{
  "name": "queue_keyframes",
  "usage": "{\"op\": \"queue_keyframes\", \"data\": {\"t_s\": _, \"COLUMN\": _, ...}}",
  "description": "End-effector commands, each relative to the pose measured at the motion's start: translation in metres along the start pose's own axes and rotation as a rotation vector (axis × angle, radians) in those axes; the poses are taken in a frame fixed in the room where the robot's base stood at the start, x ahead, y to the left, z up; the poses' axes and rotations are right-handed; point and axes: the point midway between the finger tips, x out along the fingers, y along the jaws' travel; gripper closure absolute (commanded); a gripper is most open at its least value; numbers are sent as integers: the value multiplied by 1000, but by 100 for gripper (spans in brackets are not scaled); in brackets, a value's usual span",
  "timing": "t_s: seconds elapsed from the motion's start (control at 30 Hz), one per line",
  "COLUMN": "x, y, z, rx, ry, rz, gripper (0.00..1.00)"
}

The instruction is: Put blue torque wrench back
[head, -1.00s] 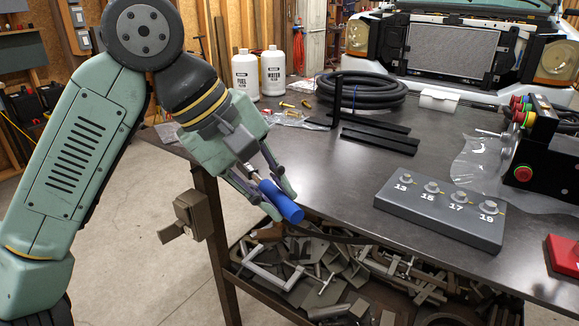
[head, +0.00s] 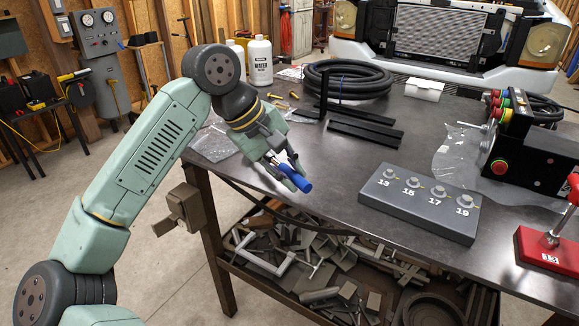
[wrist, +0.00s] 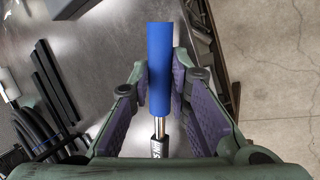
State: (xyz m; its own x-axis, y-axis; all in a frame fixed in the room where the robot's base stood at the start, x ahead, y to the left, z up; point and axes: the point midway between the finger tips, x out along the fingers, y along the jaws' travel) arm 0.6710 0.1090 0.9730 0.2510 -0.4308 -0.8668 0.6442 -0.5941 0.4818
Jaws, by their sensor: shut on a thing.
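The blue torque wrench (head: 299,185) is in my gripper (head: 287,178) above the near left part of the workbench. In the wrist view my gripper (wrist: 162,85) has its pads against both sides of the wrench's blue handle (wrist: 160,60). The metal shaft and a dark lettered part run back toward the palm, and the rest of the wrench is hidden there. A dark grey block (head: 418,203) with several bolt heads marked 13, 15, 17 and 19 sits on the bench to the right. A red stand (head: 545,248) with a "13" label is at the right edge.
The dark workbench (head: 340,160) has a shelf of metal scraps (head: 320,270) below. Black brackets (head: 365,133), a coiled hose (head: 355,82) and a white bottle (head: 259,62) stand farther back. A control box (head: 525,150) is at the right. A vise (head: 180,207) is on the left edge.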

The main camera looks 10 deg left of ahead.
Motion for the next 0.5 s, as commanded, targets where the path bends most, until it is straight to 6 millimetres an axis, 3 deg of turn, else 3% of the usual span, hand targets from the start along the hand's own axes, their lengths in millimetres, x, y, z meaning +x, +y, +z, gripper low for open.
{"op": "queue_keyframes", "data": {"t_s": 0.3, "x": 2, "y": -1, "z": 0, "rx": 1, "ry": 2, "rz": 2, "gripper": 100}}
{"op": "queue_keyframes", "data": {"t_s": 0.33, "x": 3, "y": -2, "z": 0, "rx": 0, "ry": 1, "rz": 1, "gripper": 82}}
{"op": "queue_keyframes", "data": {"t_s": 0.5, "x": 2, "y": -1, "z": 0, "rx": 0, "ry": 1, "rz": 1, "gripper": 71}}
